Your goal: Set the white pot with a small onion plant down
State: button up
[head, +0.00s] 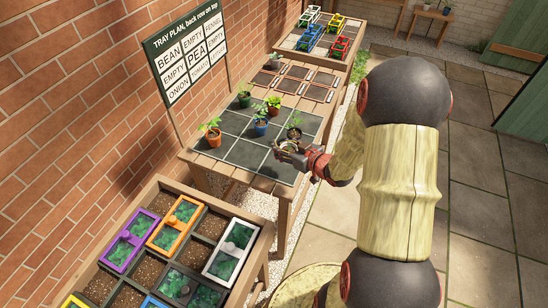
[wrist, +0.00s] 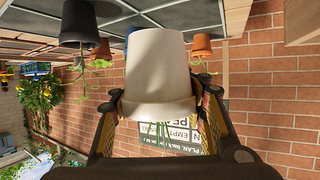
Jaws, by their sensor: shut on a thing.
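The white pot (wrist: 156,65) is between the fingers of my gripper (wrist: 155,105) in the wrist view, which looks upside down. Thin green leaves of its plant show past the rim. In the head view my gripper (head: 292,151) is at the right side of the dark tiled tray (head: 238,152), and only a little of the pot shows there. I cannot tell whether the pot's base touches the tray. The tray plan sign (head: 184,58) stands behind and lists onion in its bottom row, left.
On the tray stand a terracotta pot (head: 214,139), a blue pot (head: 261,128), a green pot (head: 244,101), a red pot (head: 273,110) and a dark pot (head: 294,133) close to my gripper. A planter with coloured frames (head: 170,226) is nearer.

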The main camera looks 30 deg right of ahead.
jog(key=w+f, duration=0.1)
jog(key=f, duration=0.1)
jog(key=w+f+b, duration=0.1)
jog(key=w+f, duration=0.1)
jog(key=shift+w+a+f+b, duration=0.1)
jog(key=shift+w+f+b, duration=0.1)
jog(key=shift+f+b, duration=0.1)
jog(key=f, duration=0.1)
jog(key=f+b, duration=0.2)
jog(key=f, duration=0.1)
jog(key=shift+w, duration=0.35)
jog(key=shift+r, duration=0.15)
jog(key=o, duration=1.5)
